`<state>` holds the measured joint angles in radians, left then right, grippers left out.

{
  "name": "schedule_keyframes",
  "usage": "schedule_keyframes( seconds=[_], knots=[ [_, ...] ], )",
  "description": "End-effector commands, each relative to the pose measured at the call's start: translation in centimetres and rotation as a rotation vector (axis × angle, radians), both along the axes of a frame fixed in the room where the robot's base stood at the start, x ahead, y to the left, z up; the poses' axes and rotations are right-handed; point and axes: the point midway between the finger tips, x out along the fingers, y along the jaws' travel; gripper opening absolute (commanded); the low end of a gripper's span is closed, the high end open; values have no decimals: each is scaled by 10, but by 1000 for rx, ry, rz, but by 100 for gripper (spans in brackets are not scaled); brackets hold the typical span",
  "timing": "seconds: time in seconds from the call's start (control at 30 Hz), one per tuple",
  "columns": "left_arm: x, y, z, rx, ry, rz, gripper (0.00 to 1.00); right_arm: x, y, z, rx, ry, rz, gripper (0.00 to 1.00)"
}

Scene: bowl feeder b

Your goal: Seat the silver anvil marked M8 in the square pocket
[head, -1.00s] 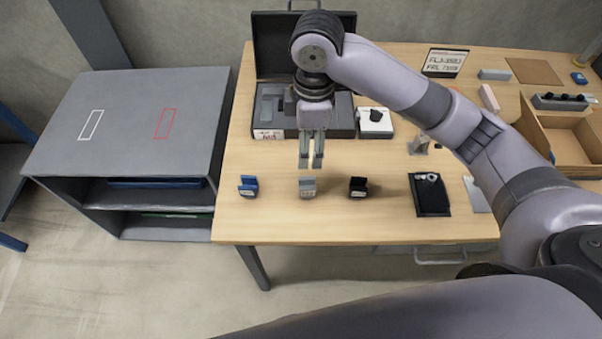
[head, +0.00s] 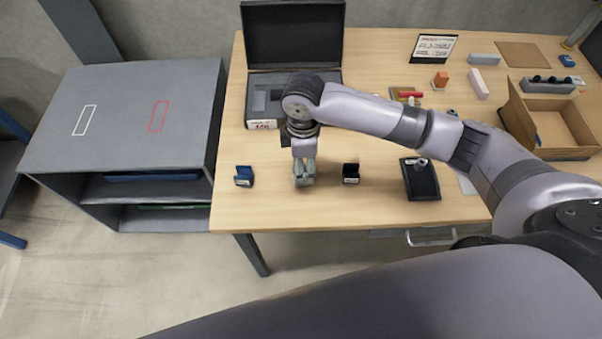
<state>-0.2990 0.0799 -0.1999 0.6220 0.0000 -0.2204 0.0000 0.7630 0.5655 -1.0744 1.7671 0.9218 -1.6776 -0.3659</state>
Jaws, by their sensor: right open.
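The silver anvil (head: 303,184) stands on the table between a blue anvil (head: 244,176) on its left and a black one (head: 351,173) on its right. My right gripper (head: 304,178) points down over the silver anvil, fingers open and at its level, partly hiding it. I cannot tell whether they touch it, and its marking is too small to read. The open dark case (head: 292,30) stands behind, with a grey insert (head: 258,98) and a white label (head: 263,124). My arm hides part of the insert; I cannot make out the square pocket. My left gripper is not in view.
A black pad (head: 420,188) with a small metal part lies to the right. A cardboard box (head: 548,154), a grey holder with black knobs (head: 548,86) and a sign (head: 434,48) stand farther right. A grey shelf unit (head: 120,110) adjoins the table's left side.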

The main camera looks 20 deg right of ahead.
Motion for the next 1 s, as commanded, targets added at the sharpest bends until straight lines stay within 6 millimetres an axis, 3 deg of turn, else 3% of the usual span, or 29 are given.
schedule_keyframes(
  seconds=[0.13, 0.3, 0.57, 1.0],
  knots=[
    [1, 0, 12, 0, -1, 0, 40, 2, 4, -21, -2, 5, 0, 57],
    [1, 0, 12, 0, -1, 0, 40, 2, 3, -40, -1, 1, 0, 57],
    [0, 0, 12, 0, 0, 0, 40, 2, 3, -42, -1, 0, 0, 56],
    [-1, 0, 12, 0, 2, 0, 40, 3, 3, -42, -1, 0, 0, 27]
  ],
)
